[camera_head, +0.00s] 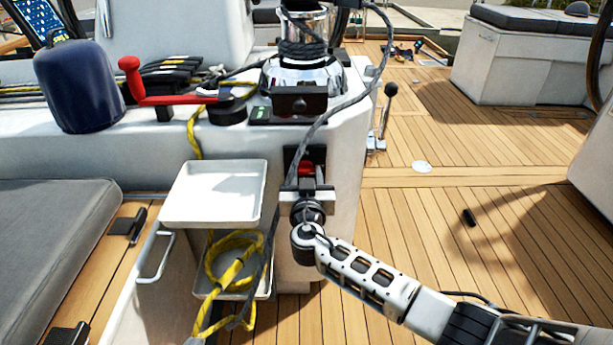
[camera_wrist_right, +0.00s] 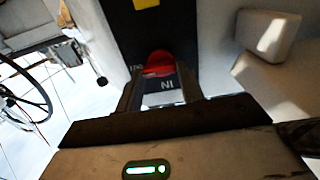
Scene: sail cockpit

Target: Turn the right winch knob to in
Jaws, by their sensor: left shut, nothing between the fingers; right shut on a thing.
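The red winch knob (camera_head: 306,170) is on a black panel (camera_head: 291,158) on the cockpit wall below the winch. In the right wrist view the knob (camera_wrist_right: 159,64) is between the fingers, and a label reading IN, upside down, shows just below it. Small letters, hard to read, show at its left. My right gripper (camera_head: 306,189) is shut on the knob, its wrist in front of the panel, hiding the panel's lower part. Which way the knob points is not clear. My left gripper is not in view.
A chrome winch (camera_head: 302,75) stands above the panel, with a grey rope hanging down beside the knob. A white tray (camera_head: 214,192) and a coiled yellow rope (camera_head: 232,262) are close on the left. The deck (camera_head: 440,180) on the right is mostly clear.

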